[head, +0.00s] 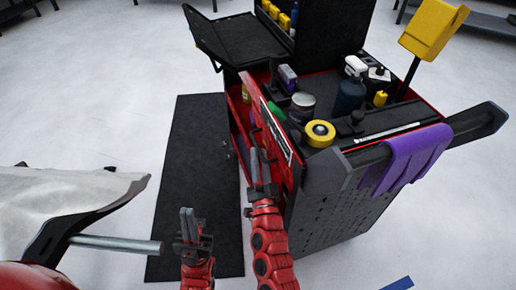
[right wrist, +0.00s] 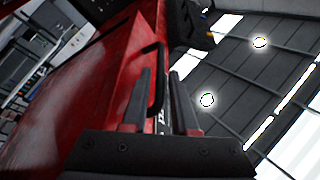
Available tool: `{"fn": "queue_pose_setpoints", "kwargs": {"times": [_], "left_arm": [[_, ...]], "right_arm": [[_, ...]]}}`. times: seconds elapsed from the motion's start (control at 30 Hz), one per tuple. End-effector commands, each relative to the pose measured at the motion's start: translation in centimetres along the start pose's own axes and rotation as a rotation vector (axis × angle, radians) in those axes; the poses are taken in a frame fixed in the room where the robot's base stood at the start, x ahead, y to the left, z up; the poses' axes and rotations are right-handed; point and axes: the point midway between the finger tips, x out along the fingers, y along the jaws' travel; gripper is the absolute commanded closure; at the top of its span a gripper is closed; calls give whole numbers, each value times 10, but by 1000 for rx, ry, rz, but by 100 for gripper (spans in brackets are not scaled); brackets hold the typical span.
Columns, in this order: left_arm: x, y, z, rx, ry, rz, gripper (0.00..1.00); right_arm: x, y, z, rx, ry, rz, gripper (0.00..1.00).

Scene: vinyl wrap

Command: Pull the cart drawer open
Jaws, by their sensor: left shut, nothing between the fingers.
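The cart drawer has a red front with a pale label (head: 276,132), on the side of the tool cart facing me. A black bar handle (right wrist: 160,65) stands out from the red face in the right wrist view. My right gripper (head: 260,165) is at the drawer front. Its two fingers (right wrist: 160,90) lie on either side of the handle with a narrow gap; whether they clamp it is unclear. My left gripper (head: 190,222) is shut and empty, lower left of the cart, over the mat. How far the drawer stands out is unclear.
A black mat (head: 185,165) lies left of the cart. The cart top holds a yellow tape roll (head: 320,132), a can (head: 302,105) and bottles. A purple cloth (head: 403,160) hangs over the cart handle. A silver-grey sheet (head: 60,200) is at the left.

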Motion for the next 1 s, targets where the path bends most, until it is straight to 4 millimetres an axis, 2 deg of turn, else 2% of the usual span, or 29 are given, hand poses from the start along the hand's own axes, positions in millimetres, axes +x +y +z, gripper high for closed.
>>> {"fn": "queue_pose_setpoints", "kwargs": {"times": [0.1,0.2,0.57,0.7,1.0], "left_arm": [[-2,0,0,0,0,0,100],[-2,0,0,0,0,0,100],[-2,0,0,0,0,0,100],[-2,0,0,0,0,0,100],[-2,0,0,0,0,0,100]], "right_arm": [[18,0,1,1,-1,1,73],[26,0,1,1,-1,0,73],[31,0,1,0,-3,0,73],[31,0,1,-1,-3,0,98],[31,0,1,0,-3,0,100]]}}
